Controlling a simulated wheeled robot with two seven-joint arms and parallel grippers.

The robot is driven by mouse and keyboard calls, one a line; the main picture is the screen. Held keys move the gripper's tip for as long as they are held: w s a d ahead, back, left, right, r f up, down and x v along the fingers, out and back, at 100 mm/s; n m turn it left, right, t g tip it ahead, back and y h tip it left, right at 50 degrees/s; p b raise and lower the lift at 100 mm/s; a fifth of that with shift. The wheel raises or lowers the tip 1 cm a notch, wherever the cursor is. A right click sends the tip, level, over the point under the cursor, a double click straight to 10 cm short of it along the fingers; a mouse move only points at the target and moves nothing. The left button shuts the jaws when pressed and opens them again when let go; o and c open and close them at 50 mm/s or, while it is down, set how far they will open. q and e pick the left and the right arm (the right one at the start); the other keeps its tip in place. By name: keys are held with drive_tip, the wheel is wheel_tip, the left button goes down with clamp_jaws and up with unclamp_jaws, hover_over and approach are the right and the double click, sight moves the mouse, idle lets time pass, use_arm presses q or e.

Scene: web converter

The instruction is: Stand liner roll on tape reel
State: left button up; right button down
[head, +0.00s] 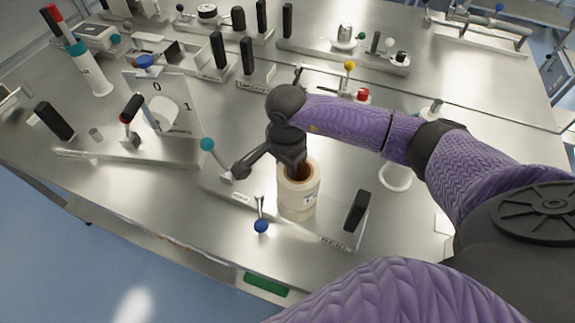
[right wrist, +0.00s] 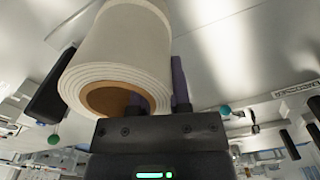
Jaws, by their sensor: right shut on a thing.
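The liner roll is a thick off-white roll (head: 298,198) with a brown core and a small printed label. It is upright near the front of the steel table. My right gripper (head: 293,168) reaches down onto its top and is shut on its wall. In the right wrist view the roll (right wrist: 118,45) fills the upper left, with one finger at the brown core and the other outside. A white round thing (head: 397,178) lies under my right arm, partly hidden; I cannot tell whether it is the tape reel. The roll's underside is hidden. My left gripper is not in view.
A metal plate with a black upright handle (head: 355,211) and a blue-knobbed lever (head: 261,225) is close around the roll. A teal-knobbed lever (head: 208,145) stands to its left. A 0/1 dial panel (head: 170,105) stands farther left. Fixtures line the back.

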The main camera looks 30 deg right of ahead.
drive_tip(key=shift+f, duration=0.45)
drive_tip(key=c, duration=0.6)
unclamp_jaws()
wheel_tip(320, 180, up, 12)
drive_tip(key=shift+r, duration=0.2)
